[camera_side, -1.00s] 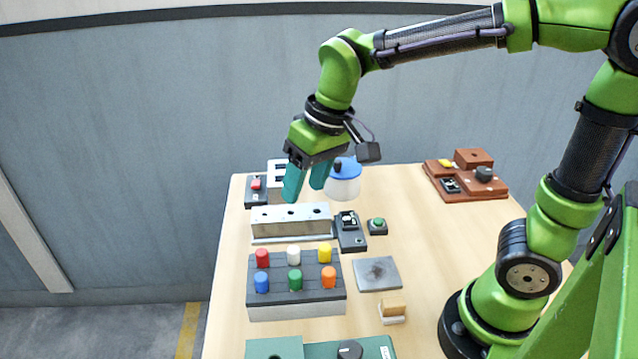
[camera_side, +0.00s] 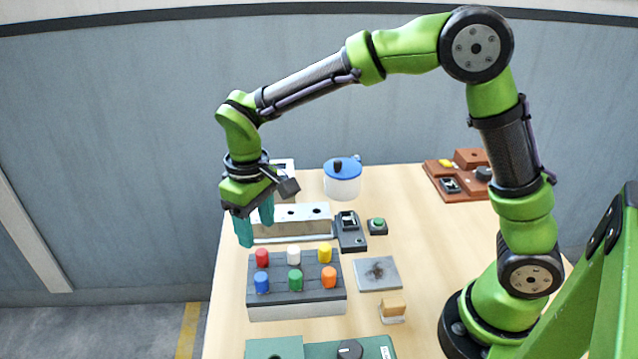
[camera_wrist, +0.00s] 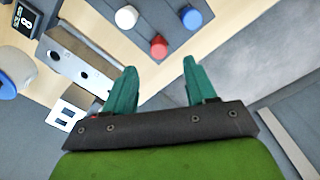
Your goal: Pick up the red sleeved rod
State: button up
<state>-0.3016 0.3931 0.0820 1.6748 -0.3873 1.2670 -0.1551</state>
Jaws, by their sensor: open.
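The red sleeved rod (camera_side: 262,256) stands upright in the back left spot of a dark-topped rack (camera_side: 312,296). A white, a yellow, a blue, a green and an orange rod stand with it. My gripper (camera_side: 255,232) hangs above and behind the rack's left end, its teal fingers apart with nothing between them. In the wrist view the red rod (camera_wrist: 158,46) is ahead of the open fingers (camera_wrist: 160,84), beyond their tips, with the white rod (camera_wrist: 126,17) and the blue rod (camera_wrist: 191,17) beside it.
A metal block with holes (camera_side: 300,218) stands just behind the rack, close to my fingers. A blue-lidded jar (camera_side: 342,180), a small black device (camera_side: 350,230) and a grey plate (camera_side: 378,273) are to the right. The table's left edge is close by.

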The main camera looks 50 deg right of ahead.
aim_at(261, 251)
notch_tip(261, 251, down, 8)
jog(key=shift+d+r, duration=0.1)
jog(key=shift+r, duration=0.05)
dwell(0.3)
jog(key=shift+c, duration=0.2)
grip_shut()
jog(key=shift+r, duration=0.1)
notch_tip(261, 251, up, 10)
dwell(0.4)
